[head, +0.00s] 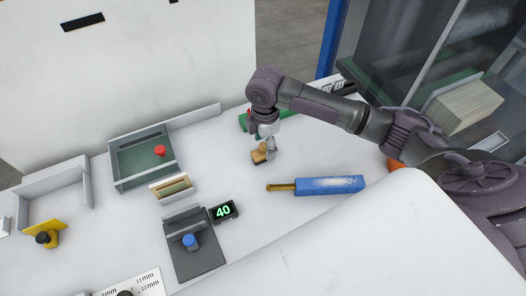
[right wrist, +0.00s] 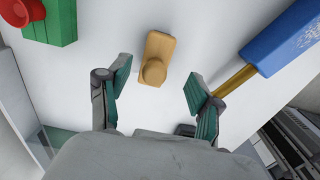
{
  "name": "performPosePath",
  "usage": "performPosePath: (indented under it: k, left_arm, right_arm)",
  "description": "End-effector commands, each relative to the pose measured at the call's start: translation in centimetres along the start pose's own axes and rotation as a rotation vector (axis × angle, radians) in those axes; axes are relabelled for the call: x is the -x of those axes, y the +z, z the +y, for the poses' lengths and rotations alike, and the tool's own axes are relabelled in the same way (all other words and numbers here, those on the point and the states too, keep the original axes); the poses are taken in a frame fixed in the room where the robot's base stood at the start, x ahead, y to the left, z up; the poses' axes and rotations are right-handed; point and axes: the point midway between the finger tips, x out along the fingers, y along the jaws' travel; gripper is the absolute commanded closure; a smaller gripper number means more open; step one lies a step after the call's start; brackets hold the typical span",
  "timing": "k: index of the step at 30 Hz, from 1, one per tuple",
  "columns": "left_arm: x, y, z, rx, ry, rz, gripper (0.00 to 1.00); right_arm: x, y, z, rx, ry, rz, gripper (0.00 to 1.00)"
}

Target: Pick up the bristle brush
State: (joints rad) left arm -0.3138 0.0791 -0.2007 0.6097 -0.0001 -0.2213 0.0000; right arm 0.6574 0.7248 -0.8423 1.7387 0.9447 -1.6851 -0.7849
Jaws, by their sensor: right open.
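A small tan block with a round knob on top, which looks like the bristle brush (head: 259,157), lies on the white table. In the right wrist view the brush (right wrist: 160,46) shows from above, apart from the fingers; its underside is hidden. My right gripper (head: 268,147) is open and empty, pointing down close above the brush. In the right wrist view its two fingertips (right wrist: 158,72) are spread, with the brush ahead between them. My left gripper is not in view.
A blue block (head: 330,186) with a brass-coloured rod lies right of the brush. A green block with a red knob (right wrist: 50,22) stands near it. A display reading 40 (head: 223,211), a grey fixture (head: 195,258) and a green tray (head: 118,184) stand left. Table between is clear.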

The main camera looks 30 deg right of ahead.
Motion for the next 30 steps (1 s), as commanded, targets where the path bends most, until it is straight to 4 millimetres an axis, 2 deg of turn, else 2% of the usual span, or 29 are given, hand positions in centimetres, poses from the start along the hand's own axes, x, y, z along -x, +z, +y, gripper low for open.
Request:
performPosePath:
  k: [7,12,20,23,30]
  left_arm:
    - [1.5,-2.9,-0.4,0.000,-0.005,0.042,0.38]
    - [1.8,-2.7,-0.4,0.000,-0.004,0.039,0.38]
    - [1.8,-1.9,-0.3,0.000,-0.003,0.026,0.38]
    - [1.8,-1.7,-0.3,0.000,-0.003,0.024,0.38]
    - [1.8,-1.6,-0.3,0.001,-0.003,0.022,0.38]
  right_arm:
    - [-2.7,-0.1,0.6,-0.001,-0.005,0.000,0.35]
    - [-4.9,-0.1,0.7,0.000,-0.002,0.000,0.35]
    - [-5.3,-0.1,0.7,0.001,0.000,0.000,0.35]
    - [-5.3,-0.1,0.7,0.001,0.000,0.000,0.49]
    - [-5.3,-0.1,0.7,0.000,0.000,0.000,0.89]
